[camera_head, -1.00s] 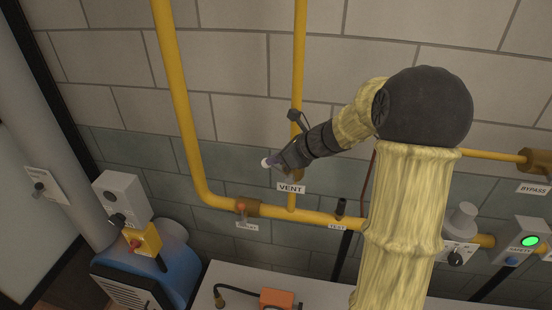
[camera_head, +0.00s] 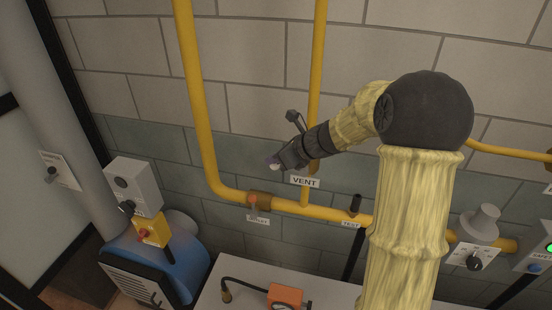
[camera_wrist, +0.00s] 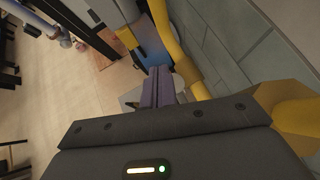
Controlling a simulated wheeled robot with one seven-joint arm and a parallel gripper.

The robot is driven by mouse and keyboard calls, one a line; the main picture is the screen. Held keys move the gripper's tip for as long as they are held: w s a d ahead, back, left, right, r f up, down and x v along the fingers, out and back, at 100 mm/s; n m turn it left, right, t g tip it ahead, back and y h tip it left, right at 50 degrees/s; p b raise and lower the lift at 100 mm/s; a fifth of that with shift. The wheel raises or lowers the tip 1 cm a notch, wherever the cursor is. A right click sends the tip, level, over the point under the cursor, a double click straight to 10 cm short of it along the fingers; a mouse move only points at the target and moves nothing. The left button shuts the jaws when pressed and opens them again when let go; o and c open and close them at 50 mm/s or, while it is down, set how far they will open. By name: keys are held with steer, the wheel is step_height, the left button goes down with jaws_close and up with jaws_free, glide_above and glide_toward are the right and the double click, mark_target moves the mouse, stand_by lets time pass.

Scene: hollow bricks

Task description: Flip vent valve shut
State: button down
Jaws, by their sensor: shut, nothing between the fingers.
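The VENT label (camera_head: 304,181) hangs on the upright yellow pipe (camera_head: 318,60), just above the lower pipe run. My gripper (camera_head: 272,162) is in front of this pipe, above and left of the label, and hides most of the valve there. A small white round tip (camera_head: 275,167) shows at the fingers and looks like the end of the valve handle; I cannot tell if they touch. In the wrist view the purple fingers (camera_wrist: 158,88) are together and empty. A brass-yellow fitting (camera_wrist: 288,105) is close on the right.
A dark TEST stub (camera_head: 355,203) stands to the right. A bench (camera_head: 240,295) with an orange device (camera_head: 285,296) and a blue machine (camera_head: 160,265) are below.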

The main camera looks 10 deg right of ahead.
steer(key=shift+r, duration=0.1)
stand_by(0.4)
step_height(320, 180, up, 12)
steer(key=s+a+p, duration=0.1)
steer(key=s, duration=0.1)
steer(key=shift+s+a+r, duration=0.2)
steer(key=shift+s+a, duration=0.05)
steer(key=shift+s, duration=0.15)
steer(key=s+d+f+n+g+h+b, duration=0.2)
steer(key=s+d+f+n+h, duration=0.1)
steer(key=s+f+n, duration=0.8)
steer(key=s+d+f+n+g+h+b, duration=0.2)
steer(key=s+d+f+n+h, duration=0.1)
steer(key=s+f+n, duration=0.8)
steer(key=n+h, duration=0.1)
steer(key=n, duration=0.3)
steer(key=shift+s+f+n+h, duration=0.2)
steer(key=shift+f+n+h, duration=0.1)
steer(key=shift+f+n, duration=0.1)
